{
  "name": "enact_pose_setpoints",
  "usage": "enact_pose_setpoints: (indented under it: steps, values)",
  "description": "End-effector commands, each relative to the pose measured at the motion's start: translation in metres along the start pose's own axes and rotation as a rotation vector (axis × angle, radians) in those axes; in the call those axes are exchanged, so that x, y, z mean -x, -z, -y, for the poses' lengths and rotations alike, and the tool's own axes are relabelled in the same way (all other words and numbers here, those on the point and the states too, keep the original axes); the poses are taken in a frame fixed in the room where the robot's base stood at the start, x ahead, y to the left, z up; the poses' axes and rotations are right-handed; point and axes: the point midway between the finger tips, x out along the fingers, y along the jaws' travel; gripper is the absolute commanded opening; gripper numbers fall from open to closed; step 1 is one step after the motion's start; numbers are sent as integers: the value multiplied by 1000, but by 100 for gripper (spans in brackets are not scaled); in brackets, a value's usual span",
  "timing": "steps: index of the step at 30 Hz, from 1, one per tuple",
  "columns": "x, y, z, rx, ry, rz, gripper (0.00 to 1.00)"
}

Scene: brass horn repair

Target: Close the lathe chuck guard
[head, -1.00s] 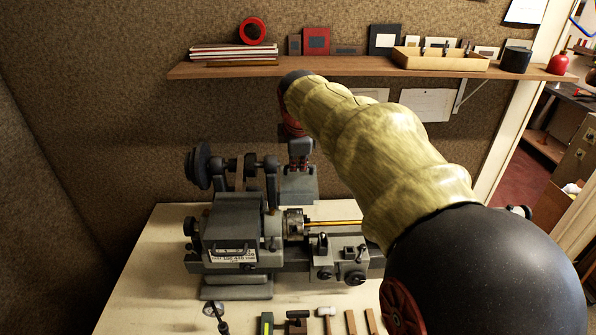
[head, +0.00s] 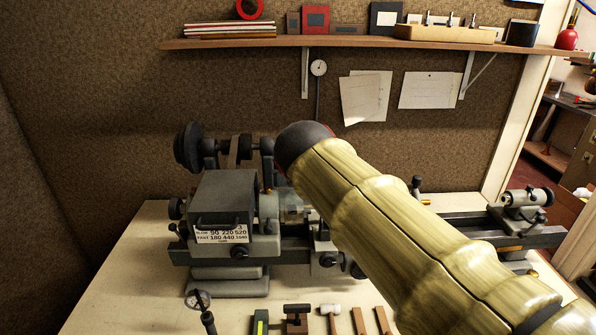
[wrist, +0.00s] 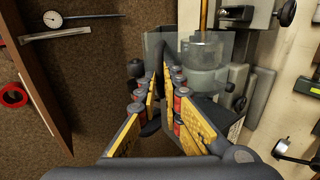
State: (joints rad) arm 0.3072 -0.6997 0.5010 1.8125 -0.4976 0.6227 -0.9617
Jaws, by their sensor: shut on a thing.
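The lathe (head: 228,205) stands on the bench, its grey headstock at the left. In the wrist view the chuck guard (wrist: 160,47) is a clear, smoky panel around the metal chuck (wrist: 206,48), which shows through it. In the head view a small part of the guard (head: 292,207) shows at the chuck, beside my arm. My gripper (wrist: 163,72) is shut on the guard's near edge, with its yellow fingers on either side. The head view hides the gripper behind my arm. I cannot tell whether the guard is fully down.
A wall shelf (head: 350,42) with books, frames and a wooden tray runs above the lathe. A dial gauge (head: 318,68) hangs below it. Hand tools, including a small hammer (head: 331,312), lie on the bench front. The tailstock (head: 524,200) is at the right.

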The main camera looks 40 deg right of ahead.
Motion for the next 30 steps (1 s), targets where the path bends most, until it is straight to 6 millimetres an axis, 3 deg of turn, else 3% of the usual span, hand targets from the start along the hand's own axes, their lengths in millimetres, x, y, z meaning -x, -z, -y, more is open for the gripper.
enact_pose_setpoints:
  steps: [11,27,30]
  values:
    - [-12,-6,52,-2,8,2,0]
    - [-10,-6,48,0,7,1,27]
    - [-10,-6,48,-1,7,1,27]
